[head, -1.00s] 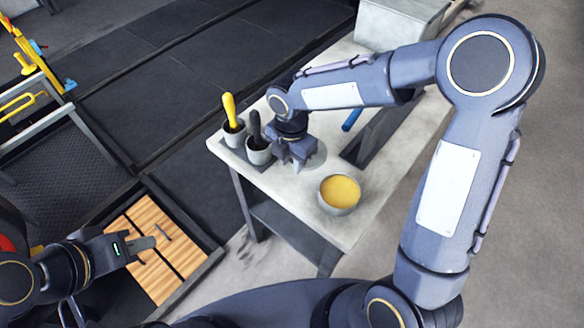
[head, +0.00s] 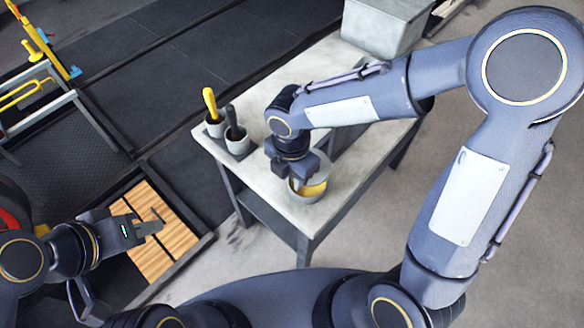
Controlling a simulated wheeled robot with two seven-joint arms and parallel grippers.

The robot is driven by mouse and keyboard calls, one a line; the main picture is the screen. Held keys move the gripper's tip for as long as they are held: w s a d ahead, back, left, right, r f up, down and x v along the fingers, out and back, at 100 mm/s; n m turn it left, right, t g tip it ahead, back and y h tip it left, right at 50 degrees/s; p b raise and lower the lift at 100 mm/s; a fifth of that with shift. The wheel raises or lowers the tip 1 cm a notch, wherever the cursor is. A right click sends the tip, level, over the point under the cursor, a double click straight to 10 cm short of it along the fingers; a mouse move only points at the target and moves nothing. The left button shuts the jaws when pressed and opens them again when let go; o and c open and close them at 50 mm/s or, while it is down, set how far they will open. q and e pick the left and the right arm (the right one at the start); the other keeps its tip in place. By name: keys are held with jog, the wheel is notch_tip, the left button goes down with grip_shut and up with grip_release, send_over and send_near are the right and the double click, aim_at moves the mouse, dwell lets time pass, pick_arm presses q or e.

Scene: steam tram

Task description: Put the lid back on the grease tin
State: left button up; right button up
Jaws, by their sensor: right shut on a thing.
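The grease tin (head: 308,198) is a small grey round tin with yellow grease, standing near the front corner of the pale table. My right gripper (head: 292,181) points down over the tin's left and back part. It is shut on the grey lid (head: 321,164), which shows partly behind the gripper, over the far side of the tin. Yellow grease shows at the tin's front right, so the lid does not cover that part. Whether the lid touches the rim is hidden. My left gripper (head: 150,228) is over wooden boards at the lower left; its jaw opening is unclear.
The table (head: 260,188) also holds two grey cups, one with a yellow-handled tool (head: 210,104) and one with a black-handled tool (head: 232,120), left of the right gripper. A grey box (head: 385,25) stands at the far end. Wooden boards (head: 172,236) lie below left.

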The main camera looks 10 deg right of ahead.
jog(key=shift+f+b, duration=2.2)
jog(key=shift+f, duration=0.65)
jog(key=shift+f, duration=0.1)
dwell(0.5)
jog(key=o, duration=1.5)
notch_tip(320, 180, up, 7)
jog(key=p, duration=0.6)
jog(key=shift+p, duration=0.3)
